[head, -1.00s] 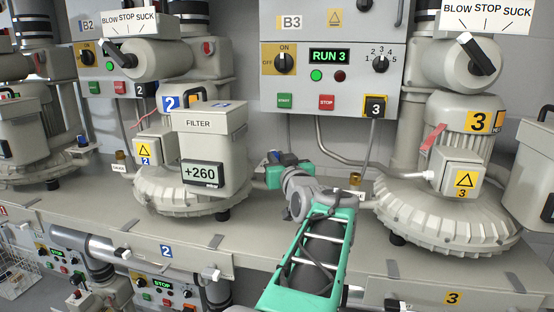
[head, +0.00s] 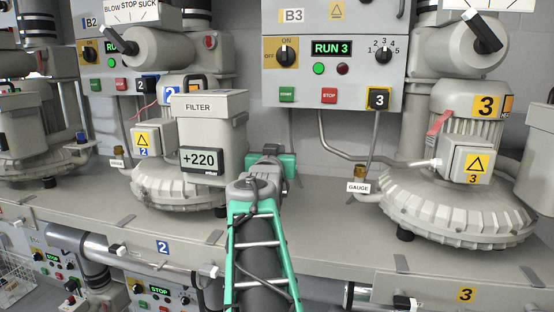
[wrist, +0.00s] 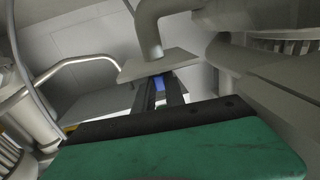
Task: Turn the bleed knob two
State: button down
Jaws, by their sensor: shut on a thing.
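My gripper (wrist: 158,91) has its two dark fingers close together around a small blue piece, the bleed knob two (wrist: 159,83), in the wrist view. In the head view my green and grey gripper (head: 268,152) reaches in just right of the grey FILTER box (head: 212,135) of blower two, and the knob is hidden there. The filter's display (head: 202,160) reads +220. Blower two (head: 170,190) stands behind the filter, marked with a blue 2.
Blower three (head: 455,205) stands at the right, with a GAUGE fitting (head: 360,180) beside it. Panel B3 (head: 335,70) on the back wall reads RUN 3. A pipe and a flat plate are close to the fingers in the wrist view.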

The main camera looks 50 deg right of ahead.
jog(key=c, duration=1.4)
grip_release()
jog(key=b+v, duration=0.2)
jog(key=v, duration=0.5)
jog(key=shift+s+a+b, duration=0.2)
jog(key=shift+a+b, duration=0.1)
jog(key=shift+b, duration=0.1)
